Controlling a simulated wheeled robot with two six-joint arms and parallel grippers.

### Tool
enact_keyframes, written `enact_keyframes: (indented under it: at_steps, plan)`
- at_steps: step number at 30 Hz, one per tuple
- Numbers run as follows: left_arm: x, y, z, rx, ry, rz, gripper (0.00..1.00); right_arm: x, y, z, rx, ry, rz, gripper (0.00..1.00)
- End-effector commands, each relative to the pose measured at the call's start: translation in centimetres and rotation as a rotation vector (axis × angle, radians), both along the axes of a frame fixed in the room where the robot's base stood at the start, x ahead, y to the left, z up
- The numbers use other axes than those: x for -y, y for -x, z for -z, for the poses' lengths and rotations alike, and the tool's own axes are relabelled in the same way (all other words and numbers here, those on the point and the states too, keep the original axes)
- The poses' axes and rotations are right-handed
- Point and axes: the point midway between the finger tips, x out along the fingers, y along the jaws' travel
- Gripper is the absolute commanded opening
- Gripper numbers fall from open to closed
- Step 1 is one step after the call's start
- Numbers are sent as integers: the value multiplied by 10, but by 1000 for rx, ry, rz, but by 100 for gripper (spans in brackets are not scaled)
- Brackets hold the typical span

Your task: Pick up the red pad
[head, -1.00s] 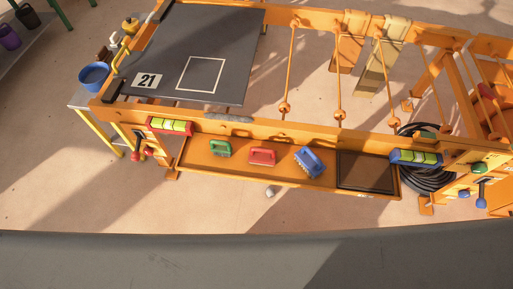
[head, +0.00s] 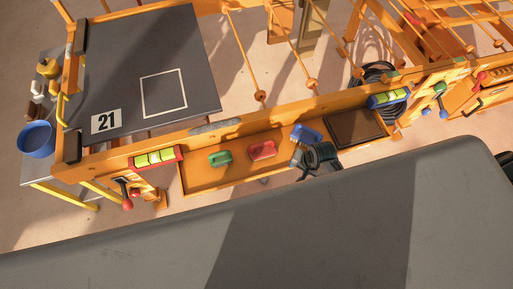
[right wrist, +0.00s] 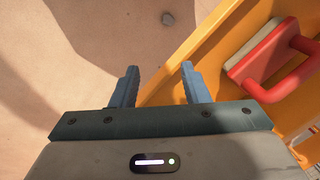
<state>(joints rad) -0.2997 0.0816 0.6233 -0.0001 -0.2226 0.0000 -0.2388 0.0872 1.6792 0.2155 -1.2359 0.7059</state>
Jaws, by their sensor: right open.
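The red pad (head: 262,150) lies in the orange tray (head: 205,183), between a green pad (head: 219,158) and a blue pad (head: 305,133). In the right wrist view the red pad (right wrist: 265,62) is at the upper right, with a red handle and a pale underside; its right part is cut off by the picture edge. My right gripper (right wrist: 160,82) is open and empty, to the left of the red pad in that view and apart from it. In the head view my right gripper (head: 305,160) is right of the red pad, close to the blue pad. My left gripper is out of view.
A dark square panel (head: 353,127) is at the tray's right end. Spring-level-like yellow vials sit in a red holder (head: 155,159) and a blue holder (head: 388,97) on the orange frame. A dark board (head: 120,60) marked 21 lies behind left. A blue bowl (head: 36,139) stands far left.

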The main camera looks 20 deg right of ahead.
Motion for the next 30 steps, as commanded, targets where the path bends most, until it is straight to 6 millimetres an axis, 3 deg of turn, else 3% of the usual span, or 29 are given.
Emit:
enact_keyframes:
  at_steps: [5,11,18,21,25,30]
  plan:
    - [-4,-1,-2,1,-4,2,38,-10,-22,-20,-20,-74,133,41]
    - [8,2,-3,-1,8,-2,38,-26,-50,-48,-65,-183,320,41]
    - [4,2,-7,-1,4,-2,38,-50,-89,-99,-166,-346,598,41]
    - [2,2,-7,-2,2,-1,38,-56,-98,-113,-203,-386,672,41]
    - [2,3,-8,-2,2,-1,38,-62,-102,-112,-226,-403,709,41]
    - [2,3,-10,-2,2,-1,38,-73,-106,-87,-229,-403,711,41]
